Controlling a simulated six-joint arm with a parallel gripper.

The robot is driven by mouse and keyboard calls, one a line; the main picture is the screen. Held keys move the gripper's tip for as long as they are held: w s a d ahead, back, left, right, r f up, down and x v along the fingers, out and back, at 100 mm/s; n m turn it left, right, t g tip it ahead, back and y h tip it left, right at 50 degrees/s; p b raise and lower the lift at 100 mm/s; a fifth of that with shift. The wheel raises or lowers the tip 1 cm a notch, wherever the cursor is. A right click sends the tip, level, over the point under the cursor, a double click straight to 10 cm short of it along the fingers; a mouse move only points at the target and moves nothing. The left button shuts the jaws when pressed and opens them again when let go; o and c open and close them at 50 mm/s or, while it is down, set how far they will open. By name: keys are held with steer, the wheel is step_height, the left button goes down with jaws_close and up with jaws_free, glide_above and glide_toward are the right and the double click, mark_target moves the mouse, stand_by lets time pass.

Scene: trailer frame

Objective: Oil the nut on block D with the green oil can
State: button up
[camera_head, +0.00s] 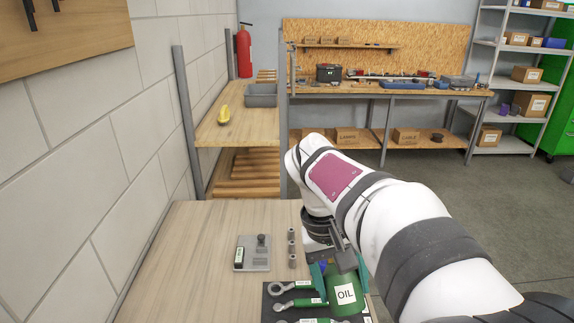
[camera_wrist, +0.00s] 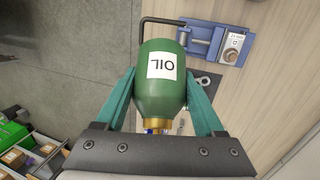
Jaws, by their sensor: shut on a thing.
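The green oil can (camera_head: 344,296), with a white OIL label, is held between the teal fingers of my gripper (camera_head: 342,272). In the wrist view the can (camera_wrist: 160,98) sits between both fingers of my gripper (camera_wrist: 159,70), with a brass-coloured end towards the palm. A thin black bent rod (camera_wrist: 160,20) shows at its far end; I cannot tell if it is the spout. A pale block (camera_wrist: 233,46) with a nut and a small label sits at a blue fixture (camera_wrist: 203,40), apart from the can. Its letter is not clearly readable.
A black tool tray (camera_head: 271,302) with green-handled wrenches lies below the can. A grey plate (camera_head: 258,262) with a dark post and several small metal cylinders (camera_head: 292,247) stand left of my gripper. The wooden bench top is clear further left. My arm hides its right side.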

steer(key=f+n+y, duration=0.2)
steer(key=f+n, duration=0.4)
steer(key=a+f+n+y, duration=0.1)
steer(key=f+n, duration=0.5)
steer(key=f+n+y, duration=0.2)
steer(key=f+n, duration=0.4)
steer(key=shift+s+a+n+y, duration=0.1)
steer(key=shift+a+n+y, duration=0.2)
steer(key=shift+a+n, duration=0.1)
steer(key=r+h, duration=0.1)
steer(key=h, duration=0.2)
steer(key=shift+d+r+t+h, duration=0.4)
steer(key=shift+r+y, duration=2)
steer(key=shift+y, duration=0.6)
step_height(320, 180, up, 3)
steer(key=y, duration=0.3)
steer(key=shift+g, duration=0.4)
